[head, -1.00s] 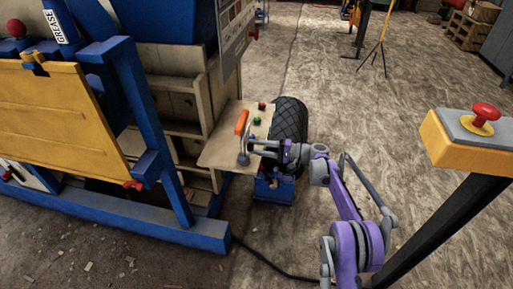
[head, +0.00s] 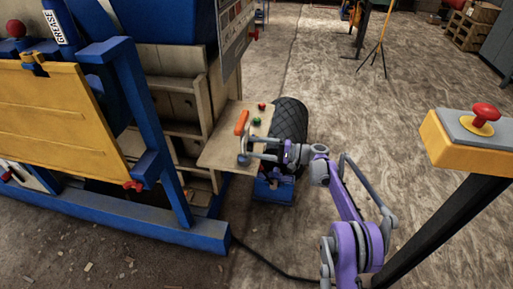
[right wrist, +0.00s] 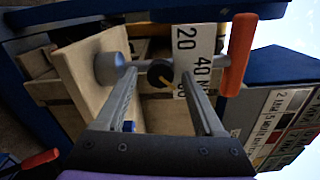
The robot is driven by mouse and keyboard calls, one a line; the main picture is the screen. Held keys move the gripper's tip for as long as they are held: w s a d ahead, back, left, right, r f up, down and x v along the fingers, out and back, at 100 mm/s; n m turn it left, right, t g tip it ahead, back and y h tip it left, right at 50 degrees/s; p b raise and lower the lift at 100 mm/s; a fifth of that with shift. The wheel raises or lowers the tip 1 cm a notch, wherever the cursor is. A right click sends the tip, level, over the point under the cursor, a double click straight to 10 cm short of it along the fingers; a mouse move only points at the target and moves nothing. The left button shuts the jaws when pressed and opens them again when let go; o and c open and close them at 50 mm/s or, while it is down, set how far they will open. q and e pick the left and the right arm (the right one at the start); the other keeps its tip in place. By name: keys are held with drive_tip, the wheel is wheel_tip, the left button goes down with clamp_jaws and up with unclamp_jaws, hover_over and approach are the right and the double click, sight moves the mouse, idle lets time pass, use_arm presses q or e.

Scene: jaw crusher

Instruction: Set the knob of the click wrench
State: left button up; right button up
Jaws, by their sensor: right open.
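The click wrench (head: 241,123) has an orange handle and stands out from a pale wooden board. In the right wrist view its orange handle (right wrist: 238,55) is at the right, and a grey round end (right wrist: 108,68) is at the left. Between them is a black knob (right wrist: 160,73) with a yellow mark, in front of a white scale plate (right wrist: 196,45) reading 20 and 40. My right gripper (head: 250,148) is open at the board; in the right wrist view its fingertips (right wrist: 158,75) lie either side of the black knob. I cannot tell whether they touch it. My left gripper is not in view.
The blue machine frame (head: 150,130) stands left. A yellow box with a red button (head: 485,112) is at the right.

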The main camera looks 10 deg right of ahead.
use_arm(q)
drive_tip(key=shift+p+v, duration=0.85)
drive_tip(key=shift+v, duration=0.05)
use_arm(e)
drive_tip(key=v, duration=1)
drive_tip(key=shift+s+d, duration=0.15)
drive_tip(key=shift+d, duration=0.25)
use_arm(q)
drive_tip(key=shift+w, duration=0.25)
use_arm(e)
drive_tip(key=shift+a+r, duration=0.1)
drive_tip(key=shift+r, duration=0.05)
